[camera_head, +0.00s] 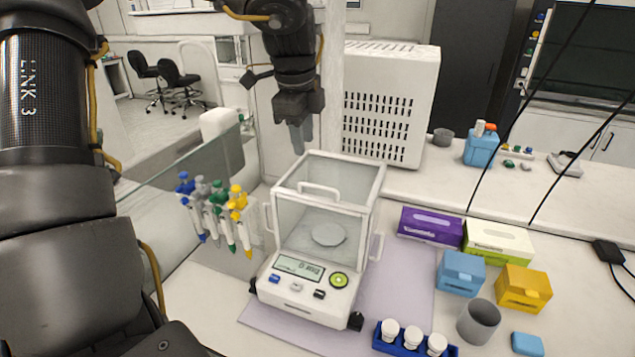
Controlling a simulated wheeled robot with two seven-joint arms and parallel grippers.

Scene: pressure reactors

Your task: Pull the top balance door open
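The balance (305,287) stands on the bench, a white unit with a glass draft shield, a lit display and a round pan inside. Its top door (330,172) is a glass panel that appears shut, with a white handle (318,190) near its front edge. Side handles show at the left and right of the shield. My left gripper (300,140) points down above and behind the balance's back left corner, apart from the handle. Its fingers overlap in this view, so their opening is unclear. My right gripper is out of view.
Colored pipettes (215,208) hang left of the balance. A white vented box (390,105) stands behind. Purple (430,226) and green (497,240) tissue boxes, blue and yellow boxes, a gray cup (478,322) and a blue vial rack (415,345) stand at right.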

